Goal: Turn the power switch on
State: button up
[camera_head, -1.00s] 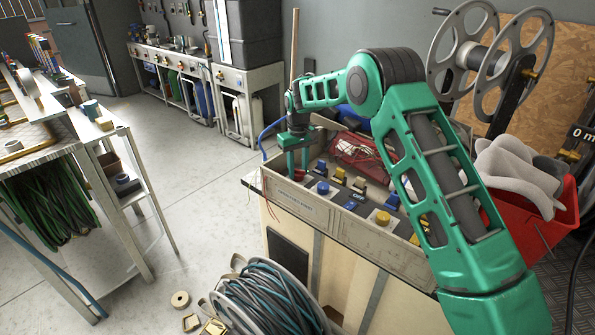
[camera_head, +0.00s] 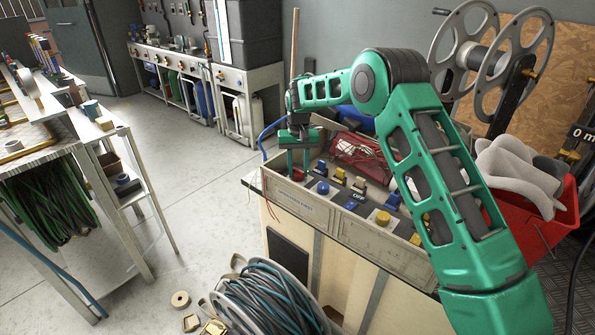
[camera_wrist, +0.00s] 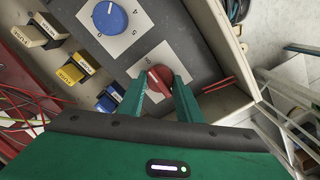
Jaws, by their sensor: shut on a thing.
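A red rotary switch (camera_wrist: 159,80) on a white square plate sits at the left end of the grey control panel (camera_head: 335,196). The knob's pointer position is hard to tell.
A red bin with wires (camera_head: 357,152) sits behind. A wooden stick (camera_head: 294,45) stands behind my wrist.

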jog(key=shift+w+r, duration=0.25)
jog(key=shift+w, duration=0.05)
jog(key=o, duration=0.8)
jog(key=shift+o, duration=1.2)
jog(key=shift+s+f, duration=0.15)
notch_tip(320, 180, up, 11)
jog(key=shift+f, duration=0.15)
